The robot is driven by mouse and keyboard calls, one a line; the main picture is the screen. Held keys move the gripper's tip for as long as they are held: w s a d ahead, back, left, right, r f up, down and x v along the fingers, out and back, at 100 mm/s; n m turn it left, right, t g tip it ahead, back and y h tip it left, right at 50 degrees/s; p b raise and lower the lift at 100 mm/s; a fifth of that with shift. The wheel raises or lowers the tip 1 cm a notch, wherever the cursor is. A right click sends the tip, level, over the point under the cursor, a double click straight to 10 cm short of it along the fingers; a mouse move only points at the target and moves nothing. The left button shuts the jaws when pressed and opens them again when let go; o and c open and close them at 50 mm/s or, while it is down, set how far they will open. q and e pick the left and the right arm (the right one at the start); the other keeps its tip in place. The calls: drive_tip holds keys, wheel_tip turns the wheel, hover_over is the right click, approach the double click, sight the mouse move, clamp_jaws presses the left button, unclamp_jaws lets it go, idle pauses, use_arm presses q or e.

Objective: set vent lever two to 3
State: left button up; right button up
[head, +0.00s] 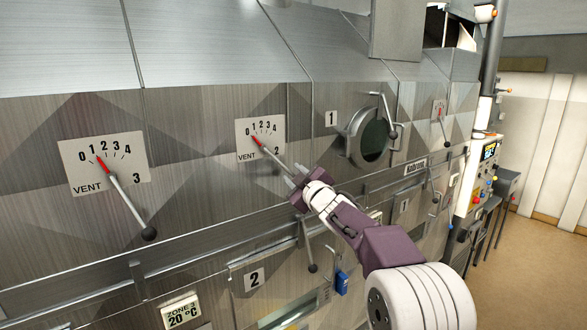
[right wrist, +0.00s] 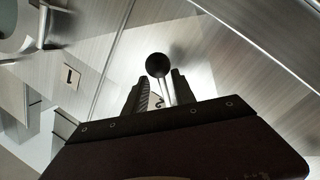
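The vent 2 scale plate (head: 274,152) is on the hood's front panel, marked 0 to 4. The red tip of vent lever two (head: 257,142) points at the low end of the scale, near 0 to 1. Its rod slants down and right to my right gripper (head: 293,182), which covers the lower end in the head view. In the right wrist view, the black ball knob (right wrist: 157,65) stands just beyond the fingertips and the rod runs between the fingers. The right gripper (right wrist: 159,88) is open, with a gap left of the rod. My left gripper is out of view.
The vent 3 lever (head: 124,203) and its plate are to the left. A round porthole (head: 373,140) with a latch handle is to the right. A rail (head: 205,238) runs below the levers, with another black-knobbed lever (head: 310,250) under it.

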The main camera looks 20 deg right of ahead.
drive_tip(key=shift+w+a+r, duration=0.15)
drive_tip(key=shift+w+a, duration=0.2)
drive_tip(key=shift+w, duration=0.1)
drive_tip(key=shift+a, duration=0.35)
drive_tip(key=shift+d, duration=0.1)
drive_tip(key=shift+d, duration=0.3)
clamp_jaws()
drive_tip(key=shift+s+a, duration=0.1)
drive_tip(key=shift+r, duration=0.1)
